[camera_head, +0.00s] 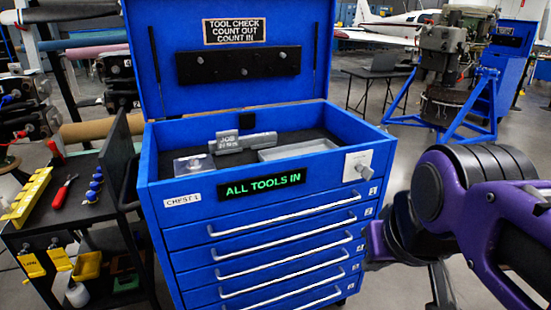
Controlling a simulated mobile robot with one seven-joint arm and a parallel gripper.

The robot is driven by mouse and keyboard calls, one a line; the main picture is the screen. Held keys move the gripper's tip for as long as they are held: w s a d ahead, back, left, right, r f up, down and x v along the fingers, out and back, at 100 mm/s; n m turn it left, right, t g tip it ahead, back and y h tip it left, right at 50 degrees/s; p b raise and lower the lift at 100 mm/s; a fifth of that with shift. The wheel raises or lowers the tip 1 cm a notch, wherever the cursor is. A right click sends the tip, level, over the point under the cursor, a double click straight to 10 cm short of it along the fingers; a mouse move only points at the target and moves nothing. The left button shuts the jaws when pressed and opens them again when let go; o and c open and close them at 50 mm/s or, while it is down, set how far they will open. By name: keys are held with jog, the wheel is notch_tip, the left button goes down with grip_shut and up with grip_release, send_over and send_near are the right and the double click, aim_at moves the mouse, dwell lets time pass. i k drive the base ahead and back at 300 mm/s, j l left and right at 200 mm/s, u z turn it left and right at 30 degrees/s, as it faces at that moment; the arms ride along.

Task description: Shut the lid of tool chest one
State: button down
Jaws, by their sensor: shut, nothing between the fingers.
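Tool chest one (190,240) is a blue cabinet labelled "CHEST 1" in the middle of the head view. Its lid (300,30) stands open and upright at the back, its top edge cut off by the frame. The lid's inside carries a "TOOL CHECK" sign and a dark bar with knobs. The open top tray holds a grey block-like tool (245,142) and a grey flat tray (297,150). My gripper (440,286) is low at the right, beside the chest and apart from it, partly hidden by my purple arm. It looks shut and empty.
A lit "ALL TOOLS IN" sign (263,185) and a grey latch plate (357,167) are on the chest's front, above several shut drawers. A black tool cart (90,215) stands close at left. A blue engine stand (480,110) is behind right, with open floor before it.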

aim_at(188, 57)
jog(key=i+l+z, duration=0.25)
jog(key=z, duration=0.2)
jog(key=i+l+z, duration=0.55)
jog(key=z, duration=0.3)
jog(key=i+z, duration=0.45)
jog(key=i+l, duration=0.1)
jog(key=i, duration=0.4)
jog(key=i+u, duration=0.15)
jog(key=i, duration=0.4)
jog(key=i+u, duration=0.4)
jog(key=i+l+u, duration=0.1)
jog(key=i+u, duration=0.8)
jog(key=i+l+u, duration=0.2)
jog(key=i+u, duration=0.4)
jog(key=u, duration=0.2)
jog(key=i+l+u, duration=0.1)
jog(key=u, duration=0.25)
jog(key=i+l+u, duration=0.15)
jog(key=u, duration=0.2)
jog(key=i+l+u, duration=0.15)
jog(key=u, duration=0.3)
jog(key=i+l+u, duration=0.25)
jog(key=u, duration=0.25)
jog(key=i+l+u, duration=0.15)
jog(key=l+u, duration=0.15)
jog(key=u, duration=0.15)
jog(key=i+l+u, duration=0.1)
jog(key=l+u, duration=0.35)
jog(key=j, duration=0.15)
